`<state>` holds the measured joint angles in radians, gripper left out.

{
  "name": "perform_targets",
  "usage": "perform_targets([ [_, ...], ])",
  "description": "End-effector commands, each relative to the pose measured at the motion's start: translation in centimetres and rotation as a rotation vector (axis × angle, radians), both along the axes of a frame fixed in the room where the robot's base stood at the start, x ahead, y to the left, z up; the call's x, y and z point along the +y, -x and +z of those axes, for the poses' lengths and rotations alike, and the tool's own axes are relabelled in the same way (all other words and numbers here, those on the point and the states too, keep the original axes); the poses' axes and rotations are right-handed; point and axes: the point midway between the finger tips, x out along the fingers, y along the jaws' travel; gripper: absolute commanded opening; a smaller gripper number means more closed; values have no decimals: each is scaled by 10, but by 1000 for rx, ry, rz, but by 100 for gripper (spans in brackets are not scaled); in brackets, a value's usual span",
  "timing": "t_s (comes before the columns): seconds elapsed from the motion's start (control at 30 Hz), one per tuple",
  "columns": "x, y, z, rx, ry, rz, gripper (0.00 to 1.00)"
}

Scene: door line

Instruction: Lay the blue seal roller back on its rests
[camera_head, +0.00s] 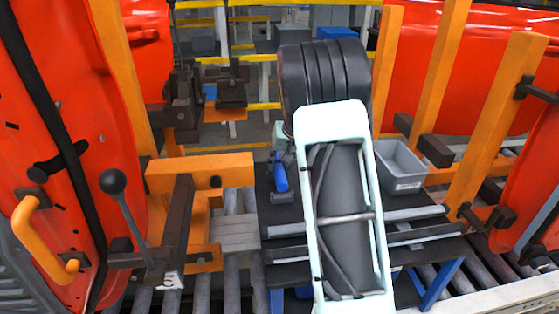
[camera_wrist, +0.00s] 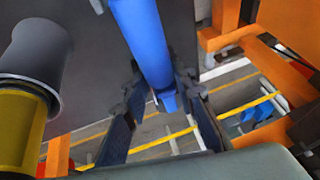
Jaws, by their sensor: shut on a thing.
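The blue seal roller (camera_wrist: 143,38) runs down from the top edge of the wrist view, between the two dark fingers of my gripper (camera_wrist: 160,100). My gripper is shut on it. In the head view a short blue piece (camera_head: 281,172), apparently the roller, shows just left of my pale arm, roughly upright over the dark bench (camera_head: 268,208). My arm hides most of my gripper there. I cannot make out the rests for certain; the arm covers the middle of the bench.
A grey bin (camera_head: 402,168) stands at the bench's right side. Grey bars (camera_head: 420,214) cross the bench. Orange frames (camera_head: 205,172) and red door panels (camera_head: 75,150) stand on both sides. In the wrist view a grey cylinder (camera_wrist: 38,55) with a yellow body is close at left.

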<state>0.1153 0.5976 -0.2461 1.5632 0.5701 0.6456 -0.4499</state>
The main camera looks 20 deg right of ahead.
Motion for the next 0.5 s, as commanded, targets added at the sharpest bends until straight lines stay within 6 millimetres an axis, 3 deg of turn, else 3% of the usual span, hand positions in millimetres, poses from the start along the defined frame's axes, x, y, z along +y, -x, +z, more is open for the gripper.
perform_targets([
  [0.13,0,-1,-12,-2,-1,-1,0],
  [0.5,0,-1,-14,-3,0,-1,0],
])
